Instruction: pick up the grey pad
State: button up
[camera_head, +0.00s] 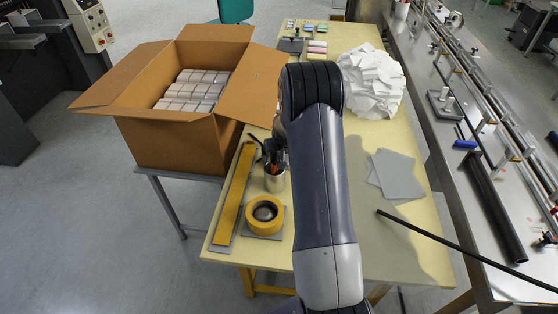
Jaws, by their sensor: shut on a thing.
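Two flat, light grey sheets (398,174) lie overlapping on the right part of the yellow table, apart from my gripper. A smaller dark grey pad (290,45) lies at the far end of the table. I cannot tell which of these is the task's grey pad. My gripper (275,157) points down just above a metal cup (275,182), left of my arm. Its jaws are dark and partly hidden by my arm. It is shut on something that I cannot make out. A bit of orange shows at the cup's mouth.
A yellow tape roll (264,213) and a long yellow strip on a grey bar (234,197) lie at the table's left. An open carton (180,145) of white packs stands beyond. A white crumpled heap (372,82) is at the back. A conveyor machine (480,190) runs along the right.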

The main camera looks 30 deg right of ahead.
jog(key=shift+r, duration=0.1)
jog(key=shift+r, duration=0.4)
jog(key=shift+s+d+r+b, duration=0.15)
jog(key=shift+r+b, duration=0.25)
jog(key=shift+r, duration=0.25)
jog(key=shift+d+r+b, duration=0.1)
jog(key=shift+r+b, duration=0.25)
jog(key=shift+r, duration=0.25)
jog(key=s+d+b, duration=0.1)
jog(key=s+d, duration=0.2)
jog(key=d, duration=0.1)
jog(key=s+d+b, duration=0.1)
jog(key=s+d, duration=0.2)
jog(key=d, duration=0.2)
jog(key=s+d+b, duration=0.2)
jog(key=s+d, duration=0.1)
jog(key=d, duration=0.2)
jog(key=shift+s+d, duration=0.2)
jog(key=shift+s, duration=0.2)
